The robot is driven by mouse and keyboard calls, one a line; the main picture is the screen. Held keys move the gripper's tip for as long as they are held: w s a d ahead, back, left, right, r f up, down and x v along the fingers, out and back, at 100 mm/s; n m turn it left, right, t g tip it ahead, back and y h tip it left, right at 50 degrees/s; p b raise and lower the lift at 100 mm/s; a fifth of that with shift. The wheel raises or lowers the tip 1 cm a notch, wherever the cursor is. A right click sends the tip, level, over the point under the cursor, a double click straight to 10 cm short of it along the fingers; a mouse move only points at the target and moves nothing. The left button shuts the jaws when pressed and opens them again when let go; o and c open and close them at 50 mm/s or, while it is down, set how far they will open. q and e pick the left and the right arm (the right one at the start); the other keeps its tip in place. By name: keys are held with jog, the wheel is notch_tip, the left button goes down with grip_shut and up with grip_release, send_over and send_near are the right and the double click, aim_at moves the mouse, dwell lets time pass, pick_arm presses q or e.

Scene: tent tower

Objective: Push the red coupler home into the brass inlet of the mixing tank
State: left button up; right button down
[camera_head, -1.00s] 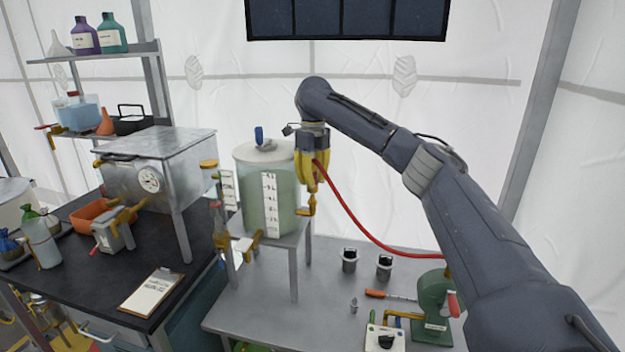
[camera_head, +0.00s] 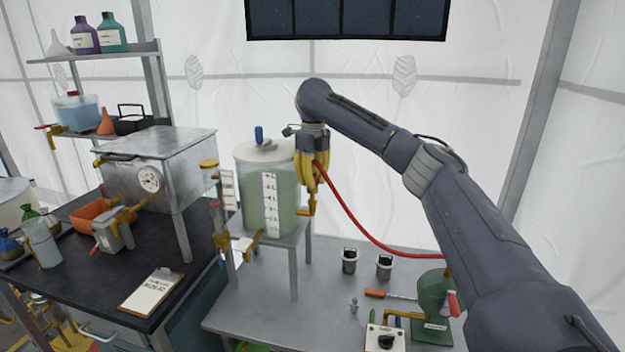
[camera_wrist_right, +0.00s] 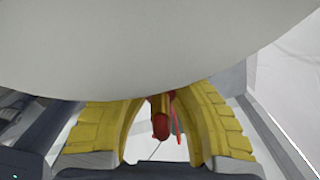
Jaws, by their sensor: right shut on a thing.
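The mixing tank (camera_head: 268,190) is a pale green, lidded cylinder on a metal stand. My right gripper (camera_head: 312,184) has yellow fingers and points down at the tank's right side. It is shut on the red coupler (camera_wrist_right: 160,126), which shows between the fingers in the right wrist view. A red hose (camera_head: 350,218) runs from the gripper down to the right. A brass fitting (camera_head: 306,210) shows low on the tank's right side, just below the fingers. The fingers hide the joint, so I cannot tell how far the coupler sits in the brass inlet. My left gripper is not in view.
A green pump-like device (camera_head: 432,305) stands at the front right of the grey table (camera_head: 255,308). Two dark-topped cups (camera_head: 349,262) and a red-handled tool (camera_head: 375,293) lie near. A metal box with a gauge (camera_head: 165,170) stands left of the tank.

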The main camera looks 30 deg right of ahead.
aim_at(313, 189)
jog(key=shift+f, duration=1.6)
jog(key=c, duration=1.3)
grip_release()
jog(key=shift+o, duration=0.2)
jog(key=shift+s+r, duration=0.1)
jog(key=shift+r, duration=5.95)
